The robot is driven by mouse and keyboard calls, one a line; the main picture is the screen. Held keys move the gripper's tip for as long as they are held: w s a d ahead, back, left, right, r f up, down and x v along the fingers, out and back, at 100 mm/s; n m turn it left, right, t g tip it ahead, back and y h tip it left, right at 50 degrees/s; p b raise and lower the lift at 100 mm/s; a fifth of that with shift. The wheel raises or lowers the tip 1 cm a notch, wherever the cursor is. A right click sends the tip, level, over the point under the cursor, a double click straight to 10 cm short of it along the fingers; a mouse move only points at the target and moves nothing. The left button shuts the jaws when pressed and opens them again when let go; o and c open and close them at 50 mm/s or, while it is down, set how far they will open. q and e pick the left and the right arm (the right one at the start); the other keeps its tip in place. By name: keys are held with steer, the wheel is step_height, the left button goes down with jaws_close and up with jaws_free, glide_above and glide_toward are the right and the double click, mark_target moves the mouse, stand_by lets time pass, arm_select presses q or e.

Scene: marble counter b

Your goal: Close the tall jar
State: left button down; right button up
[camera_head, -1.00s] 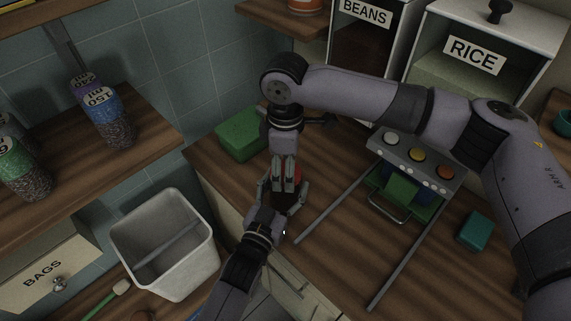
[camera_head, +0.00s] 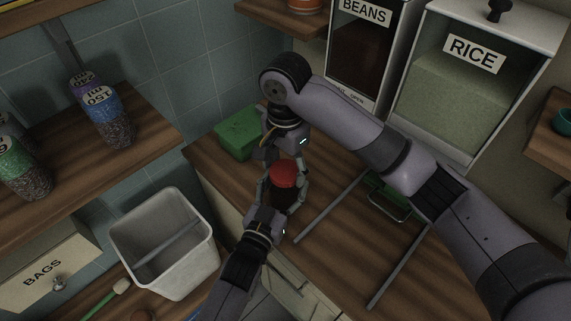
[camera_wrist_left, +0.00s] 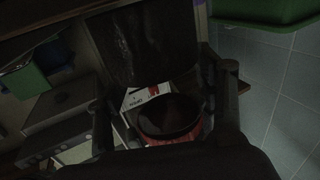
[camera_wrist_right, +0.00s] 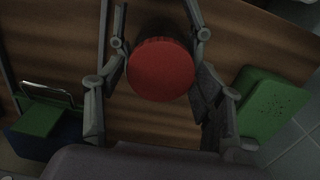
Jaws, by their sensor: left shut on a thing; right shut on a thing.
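The tall jar (camera_head: 281,197) stands on the wooden counter, its dark body largely hidden by my left gripper. Its red lid (camera_head: 284,172) is at the top of the jar; I cannot tell whether it is fully seated. My left gripper (camera_head: 284,190) comes in from the front, shut around the jar body. In the left wrist view a dark round shape with a red edge (camera_wrist_left: 195,130) shows between its fingers. My right gripper (camera_head: 285,160) is above, shut on the lid. The lid's round red top (camera_wrist_right: 161,70) shows between the fingers in the right wrist view.
A green box (camera_head: 238,132) sits behind and left of the jar against the tiles. A white bin (camera_head: 165,245) stands at left. BEANS (camera_head: 366,50) and RICE (camera_head: 470,90) containers stand behind.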

steer(key=shift+m, duration=0.9)
steer(key=o, duration=0.9)
steer(key=shift+c, duration=0.2)
step_height(320, 180, up, 12)
arm_select(q)
steer(key=shift+c, duration=1.7)
jaws_free()
